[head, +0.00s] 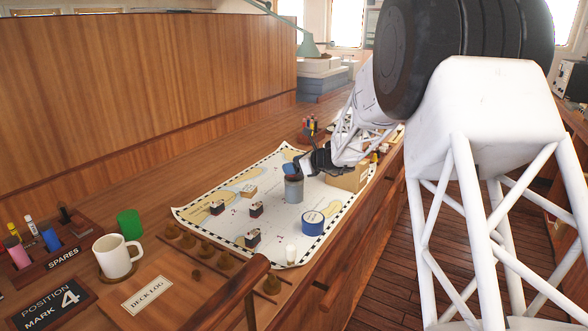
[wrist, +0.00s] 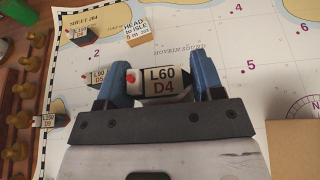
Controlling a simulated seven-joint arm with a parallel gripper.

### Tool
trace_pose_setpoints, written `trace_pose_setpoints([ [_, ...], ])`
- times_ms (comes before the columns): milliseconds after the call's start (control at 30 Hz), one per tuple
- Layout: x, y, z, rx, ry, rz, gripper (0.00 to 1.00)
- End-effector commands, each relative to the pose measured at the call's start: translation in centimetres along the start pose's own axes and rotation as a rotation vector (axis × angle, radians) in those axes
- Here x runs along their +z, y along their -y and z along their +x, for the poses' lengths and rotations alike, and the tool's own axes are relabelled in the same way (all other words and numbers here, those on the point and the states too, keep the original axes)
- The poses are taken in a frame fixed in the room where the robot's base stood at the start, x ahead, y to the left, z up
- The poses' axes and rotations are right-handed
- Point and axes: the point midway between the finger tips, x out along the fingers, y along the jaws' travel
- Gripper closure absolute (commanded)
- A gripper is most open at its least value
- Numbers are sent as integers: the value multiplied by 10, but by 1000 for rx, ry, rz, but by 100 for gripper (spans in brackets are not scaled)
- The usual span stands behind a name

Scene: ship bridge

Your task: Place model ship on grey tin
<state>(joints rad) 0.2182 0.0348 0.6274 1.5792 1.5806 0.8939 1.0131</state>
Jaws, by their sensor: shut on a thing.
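My gripper (head: 292,168) is shut on a model ship (wrist: 160,82) marked "L60 D4". In the wrist view the ship lies across between the two blue fingers, with a red spot at its left end and a dark right end. In the head view the ship cannot be made out. The grey tin (head: 293,190) stands upright on the chart, with the blue fingers right at its top edge. I cannot tell whether the ship touches the tin. The tin is not visible in the wrist view.
Other model ships (head: 256,210) (wrist: 80,36) lie on the chart (head: 225,183). A small lettered block (head: 248,190), a blue round tin (head: 315,222) and a tan box (head: 347,178) are near. Brass pegs (head: 205,249) line the near side. A mug (head: 115,258) stands at left.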

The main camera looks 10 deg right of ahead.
Motion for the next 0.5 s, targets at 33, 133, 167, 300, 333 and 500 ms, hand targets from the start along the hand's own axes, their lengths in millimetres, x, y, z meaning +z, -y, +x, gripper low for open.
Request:
trace_pose_setpoints([
  [33,-4,0,2,0,0,1,65],
  [133,-9,0,4,-1,1,-1,65],
  [167,-10,0,4,-1,1,-2,65],
  [300,-10,0,4,-1,1,-2,65],
  [333,-10,0,4,-1,1,-2,65],
  [500,-12,0,5,0,1,-1,65],
])
